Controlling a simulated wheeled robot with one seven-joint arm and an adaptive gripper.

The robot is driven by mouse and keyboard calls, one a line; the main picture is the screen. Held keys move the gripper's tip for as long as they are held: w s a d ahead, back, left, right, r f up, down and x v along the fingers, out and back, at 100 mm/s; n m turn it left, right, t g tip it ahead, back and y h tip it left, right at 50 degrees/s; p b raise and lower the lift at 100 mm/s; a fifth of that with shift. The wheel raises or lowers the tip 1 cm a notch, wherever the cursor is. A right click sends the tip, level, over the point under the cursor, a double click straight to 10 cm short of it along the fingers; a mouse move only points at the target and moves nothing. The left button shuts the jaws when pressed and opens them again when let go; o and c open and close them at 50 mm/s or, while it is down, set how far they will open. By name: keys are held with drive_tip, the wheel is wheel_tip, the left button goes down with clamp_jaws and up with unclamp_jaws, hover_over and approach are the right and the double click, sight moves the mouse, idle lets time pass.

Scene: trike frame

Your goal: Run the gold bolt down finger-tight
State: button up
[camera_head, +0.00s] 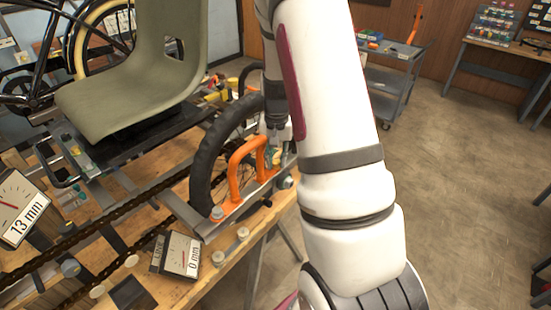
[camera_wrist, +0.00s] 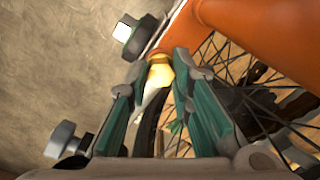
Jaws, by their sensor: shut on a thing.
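The gold bolt (camera_wrist: 160,73) shows in the wrist view between the green-padded fingertips of my gripper (camera_wrist: 163,63). My gripper is shut on it. The bolt is beside an orange tube-like part (camera_wrist: 250,28); how far it is threaded in cannot be seen. In the head view, my gripper (camera_head: 276,139) points down behind the orange handle-shaped bracket (camera_head: 247,160), next to the black-tyred wheel (camera_head: 205,155). My arm and the bracket hide most of the fingers there, and I cannot make out the bolt clearly.
Two dark-headed bolts (camera_wrist: 131,38) (camera_wrist: 64,139) stand left of the fingers. Wheel spokes (camera_wrist: 235,62) lie close on the right. On the wooden bench (camera_head: 262,216) are a 13 mm gauge (camera_head: 20,213) and a 0 mm gauge (camera_head: 183,254).

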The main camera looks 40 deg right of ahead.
drive_tip(key=shift+w+a, duration=0.1)
drive_tip(key=shift+a, duration=0.05)
drive_tip(key=shift+m, duration=0.8)
drive_tip(key=shift+m+b, duration=0.35)
drive_tip(key=shift+m, duration=0.55)
drive_tip(key=shift+o, duration=0.2)
drive_tip(key=shift+f+m, duration=0.1)
drive_tip(key=shift+m, duration=0.7)
drive_tip(key=shift+o, duration=0.3)
drive_tip(key=shift+m+b, duration=0.3)
